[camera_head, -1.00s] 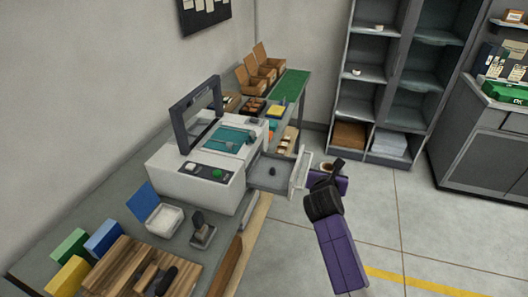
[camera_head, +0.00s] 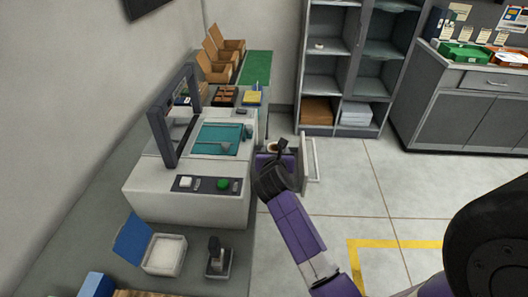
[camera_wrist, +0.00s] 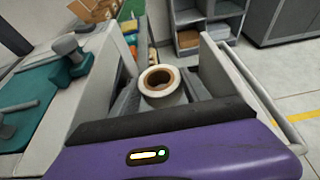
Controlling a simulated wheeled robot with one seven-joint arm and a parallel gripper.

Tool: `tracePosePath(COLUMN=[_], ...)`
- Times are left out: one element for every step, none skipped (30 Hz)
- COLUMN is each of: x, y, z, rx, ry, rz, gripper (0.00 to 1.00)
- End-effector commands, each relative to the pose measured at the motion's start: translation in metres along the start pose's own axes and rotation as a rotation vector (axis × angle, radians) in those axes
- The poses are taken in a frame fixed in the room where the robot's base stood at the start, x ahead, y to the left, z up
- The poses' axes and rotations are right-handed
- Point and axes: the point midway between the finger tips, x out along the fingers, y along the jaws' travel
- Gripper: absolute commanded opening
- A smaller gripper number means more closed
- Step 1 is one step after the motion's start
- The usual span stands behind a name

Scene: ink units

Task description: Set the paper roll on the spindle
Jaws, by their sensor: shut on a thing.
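The paper roll (camera_wrist: 160,78) is white with a brown core. In the wrist view it stands upright between the two grey fingers of my gripper (camera_wrist: 160,92), which is shut on it. In the head view the roll (camera_head: 272,147) shows only in part above my gripper (camera_head: 268,154). The pulled-out drawer of the white machine (camera_head: 193,207) has its front panel (camera_head: 308,165) to the right of my gripper. The roll lies between this panel and the machine body in both views. The spindle is hidden behind my arm and gripper, and the roll's height above the drawer is unclear.
The machine has a raised dark frame (camera_head: 175,115) and a green button (camera_head: 224,184). A white box with a blue lid (camera_head: 165,254) and a stamp-like tool (camera_head: 217,258) stand in front of it. Shelves (camera_head: 338,80) stand at the back. Open floor (camera_head: 365,190) lies right.

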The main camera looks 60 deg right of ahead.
Motion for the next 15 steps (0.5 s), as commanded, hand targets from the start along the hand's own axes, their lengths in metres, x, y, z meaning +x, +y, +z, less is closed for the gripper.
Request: tracePosePath(x=[0.001,0.001,0.002,0.002,0.002,0.003,0.004,0.005,0.006,0.007,0.008,0.009,0.010,0.011,0.013], y=[0.000,0.000,0.000,0.000,0.000,0.000,0.000,0.000,0.000,0.000,0.000,0.001,0.001,0.001,0.001], z=[-0.002,-0.003,-0.004,-0.004,-0.006,-0.008,-0.009,-0.011,-0.014,-0.016,-0.019,-0.022,-0.025,-0.027,-0.030], rx=[0.000,0.000,0.000,0.000,0.000,0.000,0.000,0.000,0.000,0.000,0.000,0.000,0.000,0.000,0.000], ry=[-0.001,-0.001,-0.001,-0.001,-0.001,-0.001,0.000,0.000,0.000,0.000,-0.001,-0.001,-0.001,-0.001,-0.001], rz=[0.000,0.000,0.000,0.000,0.000,0.000,0.000,0.000,0.001,0.001,0.001,0.001,0.001,0.001,0.001], gripper=[0.14,0.14,0.14,0.14,0.14,0.14,0.14,0.14,0.14,0.14,0.14,0.14,0.14,0.14,0.14])
